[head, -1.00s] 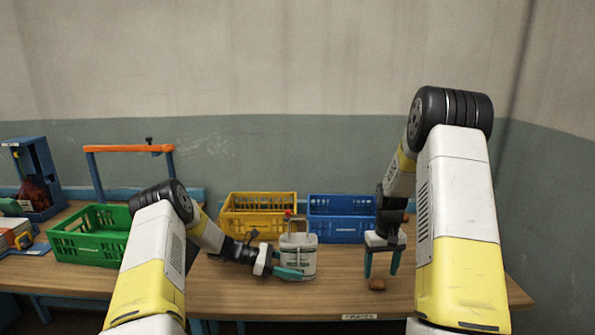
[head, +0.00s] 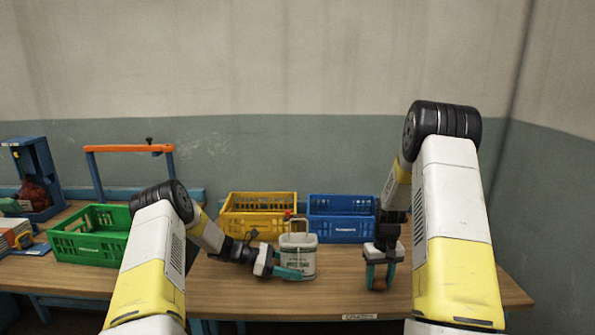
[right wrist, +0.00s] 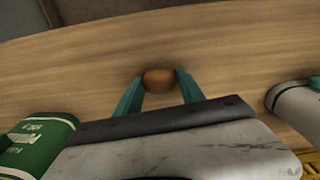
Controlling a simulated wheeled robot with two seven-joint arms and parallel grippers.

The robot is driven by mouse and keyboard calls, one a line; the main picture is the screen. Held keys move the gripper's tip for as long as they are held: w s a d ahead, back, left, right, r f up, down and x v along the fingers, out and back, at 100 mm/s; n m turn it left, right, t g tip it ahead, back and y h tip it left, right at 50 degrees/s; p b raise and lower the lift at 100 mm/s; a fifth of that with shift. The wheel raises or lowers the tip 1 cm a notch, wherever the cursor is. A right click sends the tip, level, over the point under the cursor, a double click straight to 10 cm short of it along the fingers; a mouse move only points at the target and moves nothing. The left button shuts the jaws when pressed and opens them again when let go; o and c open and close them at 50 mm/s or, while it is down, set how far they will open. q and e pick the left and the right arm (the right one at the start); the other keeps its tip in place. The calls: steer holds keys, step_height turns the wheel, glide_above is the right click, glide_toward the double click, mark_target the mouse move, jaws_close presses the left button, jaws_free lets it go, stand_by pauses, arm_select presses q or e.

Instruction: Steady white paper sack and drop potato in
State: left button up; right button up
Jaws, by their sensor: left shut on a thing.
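The white paper sack (head: 298,262) stands upright on the table, with dark print on its front; it also shows at the right edge of the right wrist view (right wrist: 300,102). My left gripper (head: 290,273) is shut on the sack low at its front. The brown potato (right wrist: 158,78) lies on the table. My right gripper (right wrist: 160,88) points down with its teal fingers on either side of the potato. It looks open, with the fingers very close to the potato. In the head view the right fingers (head: 380,277) largely hide the potato.
A yellow crate (head: 232,228) and a blue crate (head: 340,237) stand behind the sack. A green crate (head: 92,257) is at the left. A green printed item (right wrist: 38,140) lies close to my right gripper. The table's front edge is close.

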mark_target(379, 280)
step_height(379, 280, up, 10)
stand_by(1.1)
steer(key=w+a+r, duration=0.2)
steer(key=a+r, duration=0.3)
steer(key=a, duration=0.3)
steer(key=w+a+r+m, duration=0.15)
steer(key=a+r, duration=0.25)
steer(key=a, duration=0.5)
steer(key=w+a+r, duration=0.3)
steer(key=a+r, duration=0.2)
steer(key=a, duration=0.3)
steer(key=shift+f, duration=2.9)
steer(key=shift+f, duration=0.15)
steer(key=shift+f, duration=2.1)
